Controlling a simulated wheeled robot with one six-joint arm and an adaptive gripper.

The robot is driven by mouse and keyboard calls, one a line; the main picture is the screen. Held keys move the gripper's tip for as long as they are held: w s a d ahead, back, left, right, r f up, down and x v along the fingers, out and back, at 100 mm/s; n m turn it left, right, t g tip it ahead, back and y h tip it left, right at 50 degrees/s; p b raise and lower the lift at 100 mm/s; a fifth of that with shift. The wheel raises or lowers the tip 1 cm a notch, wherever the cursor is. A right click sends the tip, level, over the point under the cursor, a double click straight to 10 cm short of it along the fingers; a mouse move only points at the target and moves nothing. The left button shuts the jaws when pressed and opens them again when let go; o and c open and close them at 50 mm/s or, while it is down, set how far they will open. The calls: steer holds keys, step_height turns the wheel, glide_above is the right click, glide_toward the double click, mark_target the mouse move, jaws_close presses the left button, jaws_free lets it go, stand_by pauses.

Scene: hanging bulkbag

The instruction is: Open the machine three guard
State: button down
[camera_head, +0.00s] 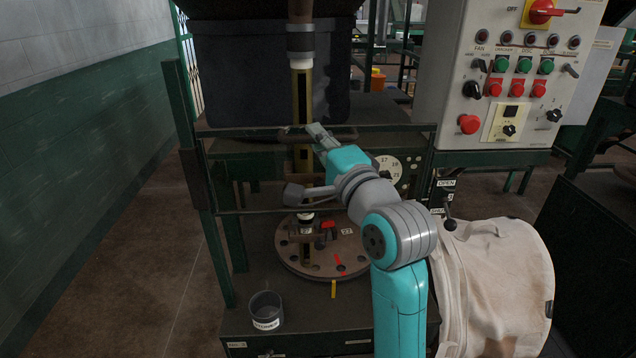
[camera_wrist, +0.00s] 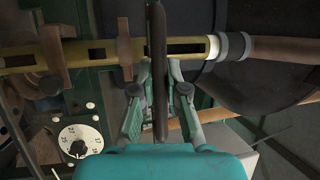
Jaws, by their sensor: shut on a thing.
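The guard is a dark green barred frame (camera_head: 262,213) across the front of the machine, with its upper rail near the top of the dial plate. A dark handle bar (camera_head: 346,136) runs along that upper rail. My gripper (camera_head: 318,132) is at this bar, reaching from the right. In the wrist view my gripper's fingers (camera_wrist: 158,88) lie on both sides of the dark handle bar (camera_wrist: 158,40) and are closed on it. The arm hides part of the guard's right side. An "OPEN" label (camera_head: 446,183) shows on the right post.
Behind the guard are a round drilled plate (camera_head: 300,262), a yellow and brown vertical tube (camera_head: 302,95) and a numbered dial (camera_head: 386,165). A grey cup (camera_head: 266,309) stands on the ledge. A control panel (camera_head: 510,75) and a pale bulk bag (camera_head: 490,280) are at right. Floor at left is clear.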

step_height(320, 180, up, 9)
steer(key=shift+f, duration=0.2)
stand_by(0.3)
steer(key=c, duration=1.4)
jaws_free()
steer(key=shift+c, duration=0.2)
steer(key=v, duration=1.2)
steer(key=shift+f, duration=0.15)
